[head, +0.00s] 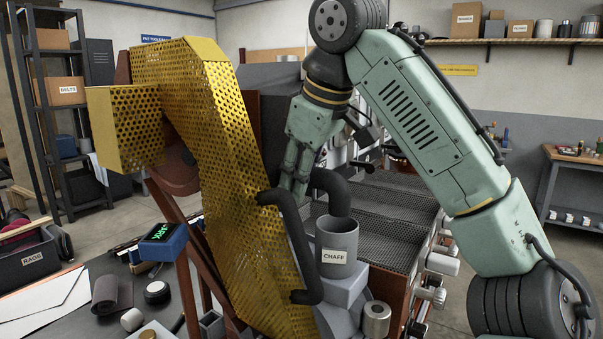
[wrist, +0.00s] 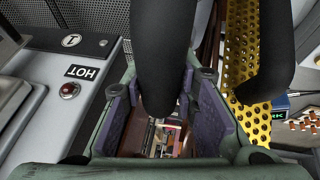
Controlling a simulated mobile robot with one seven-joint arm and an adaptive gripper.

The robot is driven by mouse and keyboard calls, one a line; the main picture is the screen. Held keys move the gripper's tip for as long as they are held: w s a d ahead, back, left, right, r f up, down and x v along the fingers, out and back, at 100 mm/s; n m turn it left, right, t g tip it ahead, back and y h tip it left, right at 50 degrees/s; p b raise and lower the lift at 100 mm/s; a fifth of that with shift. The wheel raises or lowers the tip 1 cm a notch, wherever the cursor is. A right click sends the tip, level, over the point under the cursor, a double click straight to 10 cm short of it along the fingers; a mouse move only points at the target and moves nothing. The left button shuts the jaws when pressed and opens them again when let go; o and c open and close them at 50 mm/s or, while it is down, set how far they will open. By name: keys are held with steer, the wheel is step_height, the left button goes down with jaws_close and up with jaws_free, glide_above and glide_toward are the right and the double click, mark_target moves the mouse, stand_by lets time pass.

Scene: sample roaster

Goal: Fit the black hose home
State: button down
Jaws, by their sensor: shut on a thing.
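My gripper (head: 294,184) points down beside the yellow perforated guard and is shut on a thick black hose (head: 338,190). In the wrist view the hose (wrist: 160,50) comes down from the top to between the purple finger pads of my gripper (wrist: 165,118).
The yellow perforated guard (head: 220,160) stands close left of my gripper. Dark mesh trays (head: 385,215) lie to the right. In the wrist view a panel marked HOT (wrist: 82,72) with a red button (wrist: 68,90) is at the left.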

steer(key=shift+f, duration=0.55)
steer(key=c, duration=1.2)
jaws_free()
steer(key=shift+r, duration=0.1)
steer(key=v, duration=0.7)
steer(key=shift+s+d+r, duration=0.1)
steer(key=shift+s+r, duration=0.05)
